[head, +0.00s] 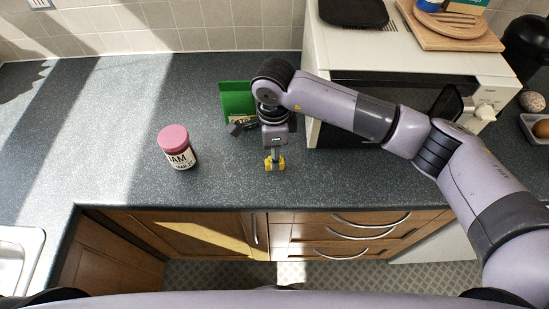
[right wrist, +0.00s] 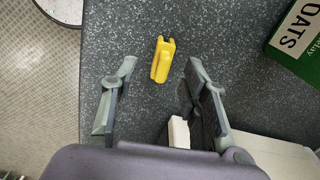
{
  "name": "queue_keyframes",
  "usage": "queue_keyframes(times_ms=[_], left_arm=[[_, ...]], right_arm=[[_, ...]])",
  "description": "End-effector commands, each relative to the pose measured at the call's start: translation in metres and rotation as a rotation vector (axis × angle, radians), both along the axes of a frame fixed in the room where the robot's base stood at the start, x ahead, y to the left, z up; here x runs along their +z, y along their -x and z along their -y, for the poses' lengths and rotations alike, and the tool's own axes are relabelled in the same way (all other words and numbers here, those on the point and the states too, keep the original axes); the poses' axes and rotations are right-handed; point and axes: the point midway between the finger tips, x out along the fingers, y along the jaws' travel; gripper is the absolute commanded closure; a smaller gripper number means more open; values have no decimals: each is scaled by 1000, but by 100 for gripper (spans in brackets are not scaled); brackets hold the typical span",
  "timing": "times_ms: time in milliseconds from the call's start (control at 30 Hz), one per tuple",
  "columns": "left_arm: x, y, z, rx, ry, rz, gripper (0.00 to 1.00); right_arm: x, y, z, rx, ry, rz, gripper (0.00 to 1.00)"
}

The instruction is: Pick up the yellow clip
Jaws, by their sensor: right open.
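The yellow clip (head: 275,163) lies on the dark speckled counter, near its front edge. It also shows in the right wrist view (right wrist: 161,60), just beyond the fingertips and roughly centred between them. My right gripper (head: 274,153) points down directly over the clip in the head view, partly covering it. In the right wrist view the right gripper (right wrist: 160,78) is open, its two fingers spread apart with nothing held between them. My left gripper is not in view.
A jam jar with a pink lid (head: 175,148) stands to the left on the counter (head: 110,115). A green oats box (head: 236,99) is behind the gripper, partly hidden. A white microwave (head: 316,70) stands at back right. Counter around the jar is clear.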

Motion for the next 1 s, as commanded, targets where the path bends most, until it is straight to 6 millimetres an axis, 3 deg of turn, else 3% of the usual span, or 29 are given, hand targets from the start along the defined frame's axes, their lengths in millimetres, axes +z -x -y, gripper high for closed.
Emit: queue_keyframes(times_ms=[133,300,567,1000], left_arm=[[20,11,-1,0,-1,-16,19],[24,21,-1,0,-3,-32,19],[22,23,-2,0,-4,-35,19],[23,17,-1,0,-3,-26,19]], right_arm=[[-17,-2,2,-3,2,-6,59],[-38,-3,1,-1,0,-3,59],[-42,-3,1,0,0,0,59],[-41,-3,2,-1,0,-1,88]])
